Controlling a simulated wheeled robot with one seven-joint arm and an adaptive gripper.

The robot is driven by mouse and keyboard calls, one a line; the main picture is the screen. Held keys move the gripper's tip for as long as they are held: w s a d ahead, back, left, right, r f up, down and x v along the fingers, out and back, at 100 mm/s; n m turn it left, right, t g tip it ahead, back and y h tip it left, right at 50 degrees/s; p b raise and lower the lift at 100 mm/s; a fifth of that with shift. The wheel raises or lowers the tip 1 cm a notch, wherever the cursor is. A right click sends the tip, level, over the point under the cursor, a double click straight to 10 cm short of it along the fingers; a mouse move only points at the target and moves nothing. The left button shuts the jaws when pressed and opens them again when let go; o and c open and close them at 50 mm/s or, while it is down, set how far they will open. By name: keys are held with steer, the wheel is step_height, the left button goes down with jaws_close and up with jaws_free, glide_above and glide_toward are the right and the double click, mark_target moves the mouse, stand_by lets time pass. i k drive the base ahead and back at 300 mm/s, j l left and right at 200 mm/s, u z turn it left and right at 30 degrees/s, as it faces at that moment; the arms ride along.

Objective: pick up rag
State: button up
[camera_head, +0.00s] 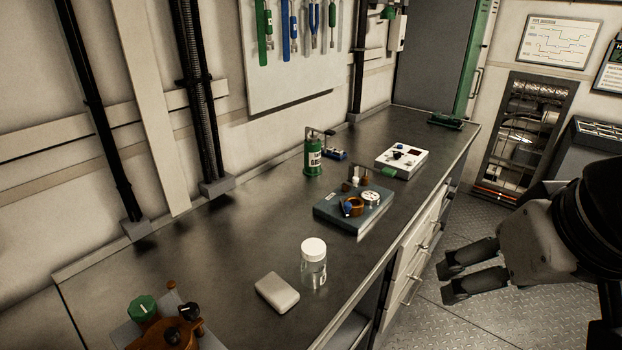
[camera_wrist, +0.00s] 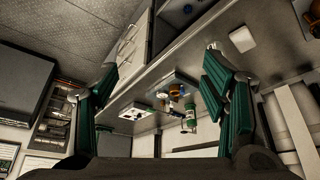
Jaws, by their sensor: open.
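The rag looks to be the pale grey, flat folded block (camera_head: 277,293) lying on the dark worktop near its front edge, left of a clear jar. In the wrist view it shows as a small pale patch (camera_wrist: 242,39) at the upper right, beyond the right finger. My gripper (camera_head: 446,280) is open and empty. It hangs over the floor in front of the bench, right of the rag and well apart from it. Its green-lined fingers (camera_wrist: 160,75) stand wide apart in the wrist view, with nothing between them. The rag is uncovered.
A white-capped clear jar (camera_head: 314,265) stands close beside the rag. A brown fixture with a green knob (camera_head: 143,308) is at the lower left. A parts tray (camera_head: 330,217), green oil can (camera_head: 313,158) and white control box (camera_head: 401,161) stand farther back. Worktop behind the rag is clear.

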mark_target(281, 295)
steer(key=u, duration=2.25)
steer(key=z, duration=1.5)
steer(key=i+l+z, duration=0.1)
steer(key=l, duration=0.25)
steer(key=i+l, duration=0.2)
steer(key=l+z, duration=0.05)
steer(key=l, duration=0.05)
